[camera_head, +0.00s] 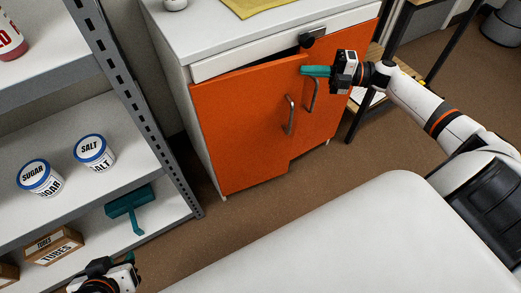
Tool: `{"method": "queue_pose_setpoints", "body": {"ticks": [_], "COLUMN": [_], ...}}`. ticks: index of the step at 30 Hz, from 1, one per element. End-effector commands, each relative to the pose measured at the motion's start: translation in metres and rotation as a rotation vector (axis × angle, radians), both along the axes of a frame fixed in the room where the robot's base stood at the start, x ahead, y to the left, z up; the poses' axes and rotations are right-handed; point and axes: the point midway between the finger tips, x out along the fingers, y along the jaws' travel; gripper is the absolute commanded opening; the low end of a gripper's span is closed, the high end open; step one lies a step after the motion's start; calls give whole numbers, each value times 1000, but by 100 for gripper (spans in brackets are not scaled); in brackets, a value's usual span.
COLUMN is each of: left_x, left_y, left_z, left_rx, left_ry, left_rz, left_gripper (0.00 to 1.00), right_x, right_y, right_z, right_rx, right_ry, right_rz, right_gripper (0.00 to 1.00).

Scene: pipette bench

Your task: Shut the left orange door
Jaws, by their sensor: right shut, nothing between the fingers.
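The left orange door (240,125) of the white cabinet has a vertical metal handle (290,115) near its right edge. It looks slightly ajar, with its free edge standing a little forward of the right orange door (330,110). My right gripper (306,71) is shut and empty. Its teal fingers point left at the upper right corner of the left door; I cannot tell whether they touch it. My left gripper (130,258) is low at the bottom left, away from the cabinet, mostly cut off by the frame, and its opening is unclear.
A white drawer (250,58) sits above the doors, with a dark knob (307,39). A grey shelf unit (110,70) at left holds a sugar jar (40,178), a salt jar (94,152) and a tubes box (52,246). Brown floor (240,215) lies clear before the cabinet.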

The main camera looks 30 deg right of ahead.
Motion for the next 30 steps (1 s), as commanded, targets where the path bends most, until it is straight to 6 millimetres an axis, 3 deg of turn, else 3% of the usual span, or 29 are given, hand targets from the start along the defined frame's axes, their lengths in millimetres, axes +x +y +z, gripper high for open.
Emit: {"method": "queue_pose_setpoints", "body": {"ticks": [10,30], "left_x": [3,-3], "left_y": [-1,1], "left_z": [1,0], "left_rx": [-4,5], "left_ry": [-16,23], "left_rz": [-1,1], "left_gripper": [36,36], "right_x": [0,0], "right_y": [-8,-4], "right_z": [0,1], "right_rx": [-1,-1], "right_ry": [-1,-1], "right_rz": [-17,-13], "right_gripper": [0,0]}}
